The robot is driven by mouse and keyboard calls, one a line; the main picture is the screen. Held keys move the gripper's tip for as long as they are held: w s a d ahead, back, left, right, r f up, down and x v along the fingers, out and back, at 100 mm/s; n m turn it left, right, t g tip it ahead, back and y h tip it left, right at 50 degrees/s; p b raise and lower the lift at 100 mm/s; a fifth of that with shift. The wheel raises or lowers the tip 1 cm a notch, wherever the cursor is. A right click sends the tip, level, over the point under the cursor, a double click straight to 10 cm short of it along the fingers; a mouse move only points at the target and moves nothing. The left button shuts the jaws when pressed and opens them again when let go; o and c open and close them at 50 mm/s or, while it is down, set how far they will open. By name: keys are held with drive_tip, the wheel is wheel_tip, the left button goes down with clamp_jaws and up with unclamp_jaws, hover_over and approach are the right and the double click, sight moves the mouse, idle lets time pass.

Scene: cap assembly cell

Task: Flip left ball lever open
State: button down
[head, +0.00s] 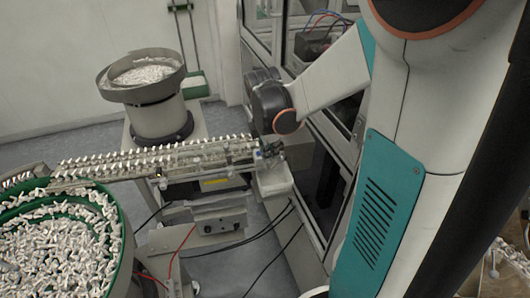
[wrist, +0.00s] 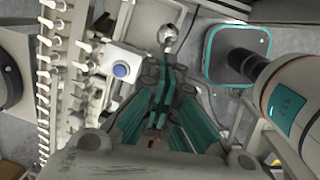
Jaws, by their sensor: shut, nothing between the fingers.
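A shiny metal ball (wrist: 168,33), which looks like the ball end of a lever, shows at the top middle of the wrist view. Its stem is mostly hidden, and I cannot tell whether the lever is open or closed. My gripper (wrist: 168,60) has teal fingers that are shut and empty. Their tips are just below the ball in the picture; I cannot tell if they touch it. In the head view my gripper (head: 268,150) is at the right end of the feeder rails, small and dark. The ball cannot be made out there.
Feeder rails (head: 150,160) lined with white parts run left from my gripper. A blue button (wrist: 120,70) sits on a white block beside my fingers. A green-rimmed bowl (head: 122,255) and a grey bowl (head: 140,78) hold white parts. A glazed machine frame (head: 262,30) stands close behind my arm.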

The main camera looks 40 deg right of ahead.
drive_tip(key=shift+s+d+y, duration=0.2)
drive_tip(key=shift+d+y, duration=0.2)
drive_tip(key=shift+d, duration=0.15)
drive_tip(key=shift+s+d+f, duration=0.1)
drive_tip(key=shift+d, duration=0.1)
drive_tip(key=s+a+r+p, duration=0.1)
drive_tip(key=a+r+p, duration=0.2)
drive_tip(key=r, duration=0.9)
drive_tip(key=shift+s+r, duration=0.15)
drive_tip(key=shift+r, duration=0.25)
